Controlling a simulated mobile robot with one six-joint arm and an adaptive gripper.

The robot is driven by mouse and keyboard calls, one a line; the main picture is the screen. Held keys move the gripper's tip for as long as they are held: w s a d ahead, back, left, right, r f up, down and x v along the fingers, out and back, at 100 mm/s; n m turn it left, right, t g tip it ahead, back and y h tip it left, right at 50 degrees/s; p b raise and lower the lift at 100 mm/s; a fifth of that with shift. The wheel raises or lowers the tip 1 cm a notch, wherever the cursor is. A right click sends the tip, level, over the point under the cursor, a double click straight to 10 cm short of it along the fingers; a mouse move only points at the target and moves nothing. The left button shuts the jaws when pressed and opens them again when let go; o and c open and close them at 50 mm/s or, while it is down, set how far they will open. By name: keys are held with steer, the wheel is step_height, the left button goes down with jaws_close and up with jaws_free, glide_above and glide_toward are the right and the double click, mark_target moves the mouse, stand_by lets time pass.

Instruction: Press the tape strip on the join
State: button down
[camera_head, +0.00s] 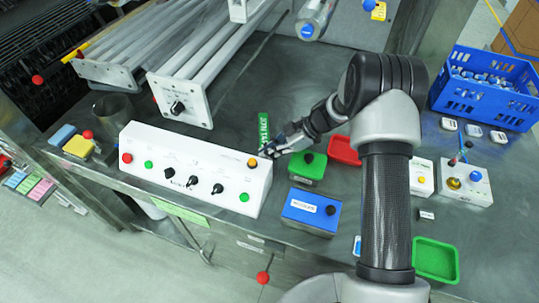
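My gripper (268,152) is beside the upper right corner of a white control box (205,182), close to its orange button (252,163). Whether they touch, and whether the fingers are open or shut, I cannot tell at this size. A green lettered strip (263,128) stands just behind my gripper. A pale green strip (180,212) runs along the bench's front edge. I cannot tell which, if either, is the tape strip, and I cannot make out the join.
A green block (307,168), a blue box (311,212) and a red tray (344,150) lie near my arm. A blue crate (486,85) is at right, with a green tray (436,260) in front. Grey rollers (185,40) lie behind the control box. Dark bench (490,250) is clear at lower right.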

steer(key=shift+f, duration=0.3)
steer(key=shift+f, duration=0.15)
steer(key=c, duration=1.8)
jaws_free()
